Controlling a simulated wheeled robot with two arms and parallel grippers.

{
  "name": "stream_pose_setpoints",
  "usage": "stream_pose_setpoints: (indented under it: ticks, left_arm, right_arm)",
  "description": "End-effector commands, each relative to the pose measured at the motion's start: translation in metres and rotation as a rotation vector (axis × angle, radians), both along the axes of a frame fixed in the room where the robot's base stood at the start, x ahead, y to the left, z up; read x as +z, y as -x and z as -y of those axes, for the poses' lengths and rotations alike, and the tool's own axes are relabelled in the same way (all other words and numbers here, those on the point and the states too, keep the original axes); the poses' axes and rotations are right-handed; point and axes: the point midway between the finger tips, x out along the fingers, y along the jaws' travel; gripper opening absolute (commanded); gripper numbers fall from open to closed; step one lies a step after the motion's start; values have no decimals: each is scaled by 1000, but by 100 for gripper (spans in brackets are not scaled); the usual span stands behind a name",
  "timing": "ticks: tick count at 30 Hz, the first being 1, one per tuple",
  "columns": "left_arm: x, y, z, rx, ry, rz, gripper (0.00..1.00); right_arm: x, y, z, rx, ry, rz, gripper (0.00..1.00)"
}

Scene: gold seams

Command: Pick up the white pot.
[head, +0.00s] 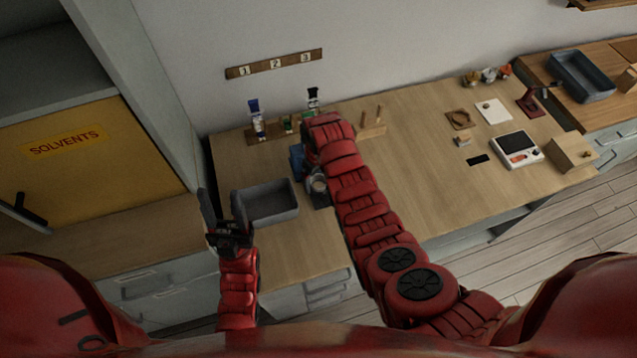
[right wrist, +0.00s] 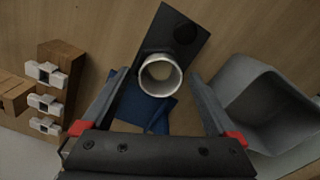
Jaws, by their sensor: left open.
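The white pot (right wrist: 160,76) is a small round open vessel. It stands on a dark slab (right wrist: 172,32) beside a blue cloth (right wrist: 150,108) in the right wrist view. In the head view the pot (head: 318,185) shows partly beside my right forearm. My right gripper (right wrist: 159,84) is open, with one finger on each side of the pot and a visible gap to each; the exact height difference is unclear. The arm hides most of this gripper in the head view. My left gripper (head: 221,200) is open and empty, left of the grey bin.
The grey bin (head: 266,203) stands left of the pot. Bottles (head: 256,120) stand on a wooden rack below the numbered board (head: 275,65). A white scale (head: 516,150) and a cardboard box (head: 572,153) are on the right. The bench's middle is mostly clear.

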Motion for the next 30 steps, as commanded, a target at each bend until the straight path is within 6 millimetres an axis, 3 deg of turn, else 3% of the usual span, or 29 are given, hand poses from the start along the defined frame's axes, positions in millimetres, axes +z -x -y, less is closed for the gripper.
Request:
stream_pose_setpoints:
  ticks: [1, 12, 14, 30]
  left_arm:
    - [0, 0, 0, 0, 0, 0, 50]
    - [0, 0, 0, 0, 0, 0, 50]
    - [0, 0, 0, 0, 0, 0, 50]
    - [-11, 0, 0, 0, 0, 0, 50]
  right_arm:
    - [0, 0, 0, 0, 0, 0, 83]
    - [0, 0, 0, 0, 0, 0, 16]
    - [0, 0, 0, 0, 0, 0, 8]
    - [10, -1, 0, 0, -1, 3, 8]
